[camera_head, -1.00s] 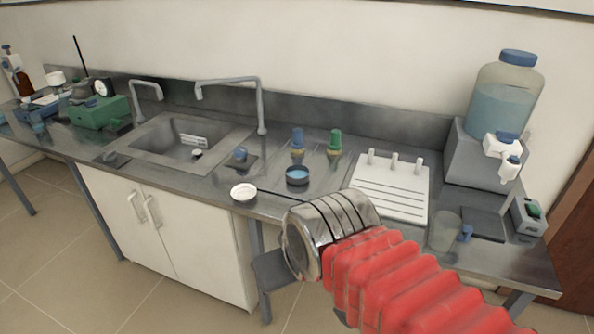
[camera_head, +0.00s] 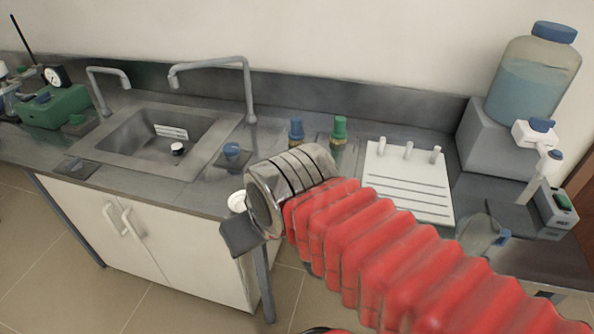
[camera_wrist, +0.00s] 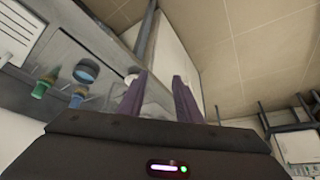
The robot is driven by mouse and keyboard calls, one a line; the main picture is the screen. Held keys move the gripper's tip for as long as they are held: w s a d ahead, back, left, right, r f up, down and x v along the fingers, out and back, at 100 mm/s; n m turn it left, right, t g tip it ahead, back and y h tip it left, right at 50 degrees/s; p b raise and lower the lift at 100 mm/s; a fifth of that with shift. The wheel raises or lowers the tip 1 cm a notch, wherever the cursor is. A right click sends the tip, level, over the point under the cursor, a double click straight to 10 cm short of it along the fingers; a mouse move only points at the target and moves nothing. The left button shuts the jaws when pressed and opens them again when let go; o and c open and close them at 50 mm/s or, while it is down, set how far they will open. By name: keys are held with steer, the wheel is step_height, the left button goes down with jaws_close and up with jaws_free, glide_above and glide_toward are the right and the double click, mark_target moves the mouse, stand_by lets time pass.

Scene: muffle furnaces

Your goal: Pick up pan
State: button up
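No thing is clearly marked as the pan; two shallow round dishes could be it. A white dish (camera_head: 237,201) sits at the counter's front edge, partly hidden by my arm in the head view. In the wrist view a pale bit of what may be this dish (camera_wrist: 131,78) shows beside the left finger. A dark-rimmed dish with blue inside (camera_wrist: 86,70) shows left of my fingers in the wrist view; my arm hides it in the head view. My gripper (camera_wrist: 160,77) is open, with nothing seen held between its two fingers.
A sink (camera_head: 160,137) with taps lies to the left. A blue-capped bottle (camera_head: 296,131) and a green-capped one (camera_head: 339,131) stand behind my arm. A white rack (camera_head: 408,185), a beaker (camera_head: 483,235) and a large water jug (camera_head: 533,75) are on the right.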

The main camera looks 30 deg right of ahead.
steer(key=shift+o, duration=0.5)
steer(key=shift+w, duration=0.1)
